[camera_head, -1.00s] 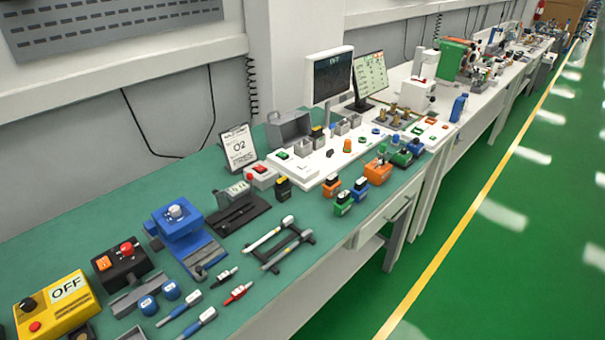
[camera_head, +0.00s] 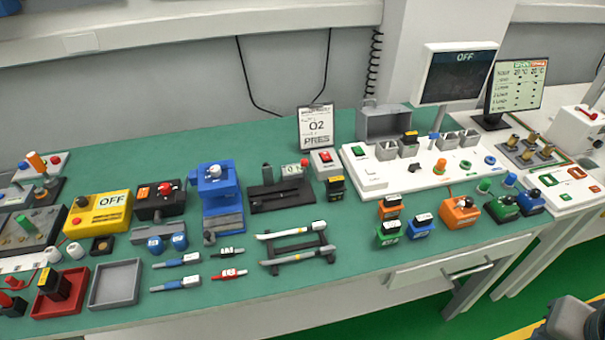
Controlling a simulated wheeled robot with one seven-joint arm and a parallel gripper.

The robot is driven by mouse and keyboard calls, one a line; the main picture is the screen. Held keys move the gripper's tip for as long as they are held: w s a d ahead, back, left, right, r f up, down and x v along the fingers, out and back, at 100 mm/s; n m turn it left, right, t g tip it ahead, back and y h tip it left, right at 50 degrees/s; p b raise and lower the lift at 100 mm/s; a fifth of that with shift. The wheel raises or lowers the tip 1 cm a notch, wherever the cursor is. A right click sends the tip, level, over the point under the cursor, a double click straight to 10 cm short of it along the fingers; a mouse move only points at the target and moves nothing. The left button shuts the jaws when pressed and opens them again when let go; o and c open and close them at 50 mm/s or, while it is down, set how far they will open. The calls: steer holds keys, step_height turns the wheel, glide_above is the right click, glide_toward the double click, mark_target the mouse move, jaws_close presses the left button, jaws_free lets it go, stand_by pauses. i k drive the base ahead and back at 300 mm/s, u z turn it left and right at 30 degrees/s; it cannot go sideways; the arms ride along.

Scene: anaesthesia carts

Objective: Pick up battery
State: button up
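No label that I can read marks a battery. Small battery-like blocks stand at the front of the green bench (camera_head: 340,268): an orange one with a dark top (camera_head: 390,208), a green one (camera_head: 389,234) and a blue one (camera_head: 420,226). A black and yellow block (camera_head: 335,188) stands farther back, left of the white panel. Another dark-topped block (camera_head: 409,140) is in a grey holder on the panel. I cannot tell which is the battery. A dark part, probably of my arm, shows at the bottom right corner; my gripper fingers are not in view.
A rack with two pen-like tools (camera_head: 295,247) lies left of the blocks. A red tray (camera_head: 45,310) and a grey tray (camera_head: 117,286) are at the left. A monitor (camera_head: 458,75) rises behind.

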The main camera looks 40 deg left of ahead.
mark_target(335, 187)
steer(key=u, duration=0.95)
steer(key=i, duration=0.9)
steer(key=u, duration=0.85)
